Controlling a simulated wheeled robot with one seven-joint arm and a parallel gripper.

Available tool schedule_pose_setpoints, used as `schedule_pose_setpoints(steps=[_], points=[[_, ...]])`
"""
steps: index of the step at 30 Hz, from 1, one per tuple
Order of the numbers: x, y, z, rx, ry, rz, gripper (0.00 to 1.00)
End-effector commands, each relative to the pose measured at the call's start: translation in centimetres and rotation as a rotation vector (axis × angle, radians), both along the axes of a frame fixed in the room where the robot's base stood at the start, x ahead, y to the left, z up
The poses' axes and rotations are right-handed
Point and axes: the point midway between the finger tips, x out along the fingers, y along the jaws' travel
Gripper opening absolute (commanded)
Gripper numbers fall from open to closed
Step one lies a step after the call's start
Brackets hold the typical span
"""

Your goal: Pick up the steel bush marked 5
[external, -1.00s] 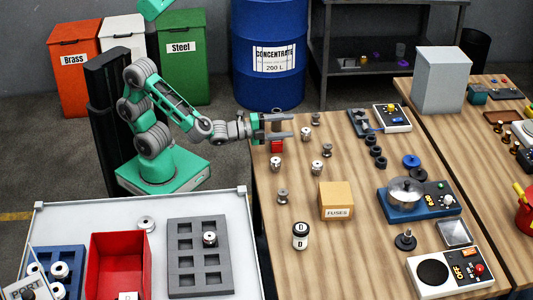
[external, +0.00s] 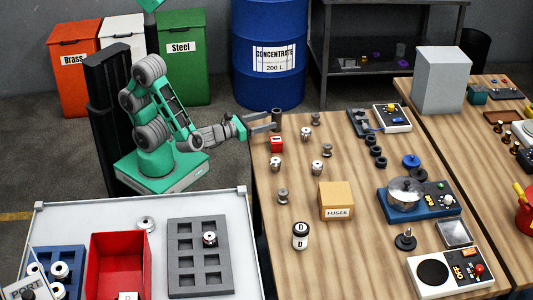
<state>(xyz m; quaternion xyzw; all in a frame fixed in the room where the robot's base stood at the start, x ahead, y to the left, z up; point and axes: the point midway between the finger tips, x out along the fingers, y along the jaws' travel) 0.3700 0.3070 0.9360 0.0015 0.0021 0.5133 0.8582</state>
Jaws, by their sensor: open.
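Several small metal bushes with flanged ends stand on the wooden table. Two show pale marked faces: one bush (external: 276,163) below the red block and another bush (external: 317,167) to its right. Plainer grey ones include a bush (external: 306,134), a bush (external: 315,119), a bush (external: 327,150) and a bush (external: 282,196). The marks are too small to read, so I cannot tell which is 5. My gripper (external: 273,121) is open at the table's far left edge, fingers pointing right. Its fingertips are close to a dark upright cylinder (external: 277,117); I cannot tell whether they touch it.
A fuses box (external: 336,201) and a black-and-white cylinder (external: 300,236) stand nearer the front. Dark rings (external: 377,151) lie to the right. A grey slotted tray (external: 184,281) sits on the white bench.

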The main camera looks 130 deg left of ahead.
Motion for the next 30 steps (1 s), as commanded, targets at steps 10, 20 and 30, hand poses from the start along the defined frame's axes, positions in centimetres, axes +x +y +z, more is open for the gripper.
schedule_pose_setpoints(steps=[10, 20, 30], points=[[2.3, 4.4, 0.2, -0.001, -0.005, 0.001, 0.61], [2.3, 4.4, 0.1, -0.001, -0.005, -0.001, 0.49], [2.3, 4.4, 0.1, -0.001, -0.005, -0.001, 0.21]])
